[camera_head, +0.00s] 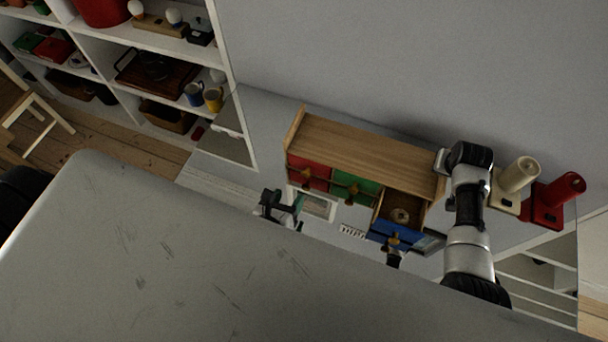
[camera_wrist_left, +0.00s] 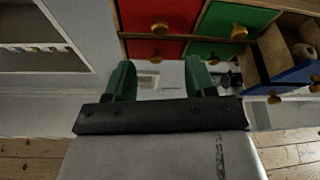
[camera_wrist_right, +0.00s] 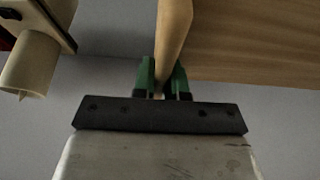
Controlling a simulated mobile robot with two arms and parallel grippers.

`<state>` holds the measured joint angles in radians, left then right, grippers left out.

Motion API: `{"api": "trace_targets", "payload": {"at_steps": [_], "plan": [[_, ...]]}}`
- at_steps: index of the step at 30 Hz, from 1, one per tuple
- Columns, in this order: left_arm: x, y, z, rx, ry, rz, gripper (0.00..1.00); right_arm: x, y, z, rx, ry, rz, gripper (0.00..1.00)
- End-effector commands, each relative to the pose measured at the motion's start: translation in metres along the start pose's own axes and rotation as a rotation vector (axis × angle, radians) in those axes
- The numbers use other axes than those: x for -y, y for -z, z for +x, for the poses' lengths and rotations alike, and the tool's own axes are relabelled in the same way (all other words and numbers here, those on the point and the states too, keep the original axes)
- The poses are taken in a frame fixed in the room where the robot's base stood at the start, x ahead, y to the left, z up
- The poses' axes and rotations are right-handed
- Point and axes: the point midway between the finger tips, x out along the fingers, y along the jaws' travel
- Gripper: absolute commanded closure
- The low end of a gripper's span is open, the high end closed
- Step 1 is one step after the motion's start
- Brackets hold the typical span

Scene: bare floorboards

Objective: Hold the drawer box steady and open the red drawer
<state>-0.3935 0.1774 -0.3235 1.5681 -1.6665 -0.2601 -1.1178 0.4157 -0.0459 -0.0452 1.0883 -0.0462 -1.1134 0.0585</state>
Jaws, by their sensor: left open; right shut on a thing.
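The drawer box (camera_head: 372,148) has a wooden top and red, green and blue fronts with brass knobs. The red drawer (camera_head: 309,172) is at its left end and looks closed; red fronts also show in the left wrist view (camera_wrist_left: 136,18). My left gripper (camera_head: 284,204) is open and empty, just in front of and below the red fronts. In the left wrist view its fingers (camera_wrist_left: 160,76) stand apart, with a knob beyond them. My right gripper (camera_head: 441,161) is shut on the box's right side panel. That panel lies between its fingers in the right wrist view (camera_wrist_right: 165,80).
The blue drawer (camera_head: 389,230) is pulled out at the right, with a round thing (camera_head: 400,215) inside. Right of the box stand a cream holder (camera_head: 518,176) and a red holder (camera_head: 560,190). White shelves (camera_head: 228,75) stand at the upper left.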

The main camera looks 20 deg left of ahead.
Motion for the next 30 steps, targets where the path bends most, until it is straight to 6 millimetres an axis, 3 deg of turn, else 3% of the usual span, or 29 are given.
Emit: {"api": "trace_targets", "payload": {"at_steps": [9, 15, 21, 30], "plan": [[0.000, -0.001, 0.064, 0.000, 0.000, 0.002, 0.45, 0.000, -0.001, 0.001, 0.003, 0.000, 0.001, 1.00], [0.000, 0.001, 0.093, -0.003, 0.000, 0.001, 0.45, 0.000, -0.001, 0.001, 0.003, 0.000, 0.001, 1.00], [-0.001, 0.001, 0.106, -0.003, -0.001, -0.001, 0.45, 0.000, -0.001, 0.001, 0.003, 0.000, 0.001, 1.00], [-0.001, 0.001, 0.108, -0.003, -0.001, -0.001, 0.45, 0.000, -0.001, 0.001, 0.003, 0.000, 0.002, 1.00]]}}
